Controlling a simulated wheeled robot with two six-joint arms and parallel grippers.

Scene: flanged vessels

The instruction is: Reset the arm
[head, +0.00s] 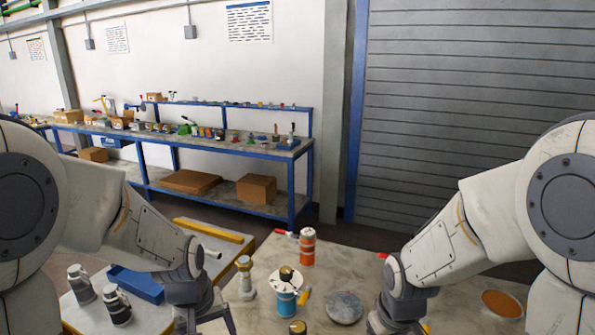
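My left arm comes in from the left, and its gripper (208,322) hangs low over the gap between the two tables, partly cut off by the bottom edge. My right arm comes in from the right, and its gripper (398,326) is low over the right table (458,290), also cut off. The fingertips of both are out of frame, so their opening and anything in them are hidden. A blue and white flanged vessel (286,300) with a dark centre on its round top stands between the grippers. An orange vessel (307,247) with white bands stands behind it.
A grey disc (344,307) lies beside the blue vessel, and an orange disc (501,303) lies at far right. A pale flanged post (245,278) stands at the table's left. Two metal canisters (82,285) and a blue tray (136,284) are on the left table.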

